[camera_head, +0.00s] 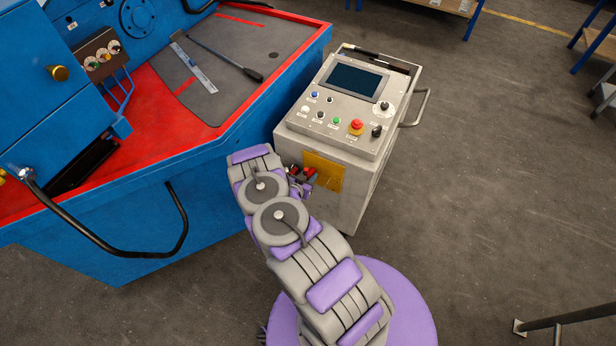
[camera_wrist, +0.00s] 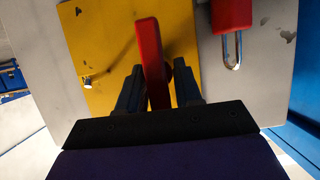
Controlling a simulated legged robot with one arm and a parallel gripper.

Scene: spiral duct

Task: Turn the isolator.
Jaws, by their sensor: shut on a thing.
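The isolator is a red bar handle (camera_wrist: 150,50) on a yellow plate (camera_wrist: 98,50) in the wrist view. My gripper (camera_wrist: 159,74) has one dark finger on each side of the handle and is shut on it. The handle stands nearly upright in that picture, tilted slightly. In the head view the yellow plate (camera_head: 328,172) is on the front of a grey control cabinet (camera_head: 350,201). My gripper (camera_head: 301,187) is at the plate's left side, partly hidden by my arm. The handle's pivot is hidden.
A red padlock (camera_wrist: 231,14) with a metal shackle hangs beside the yellow plate. The cabinet top has a screen (camera_head: 357,78), several buttons and a red emergency stop (camera_head: 356,127). A blue machine (camera_head: 120,235) with a black handrail stands at left.

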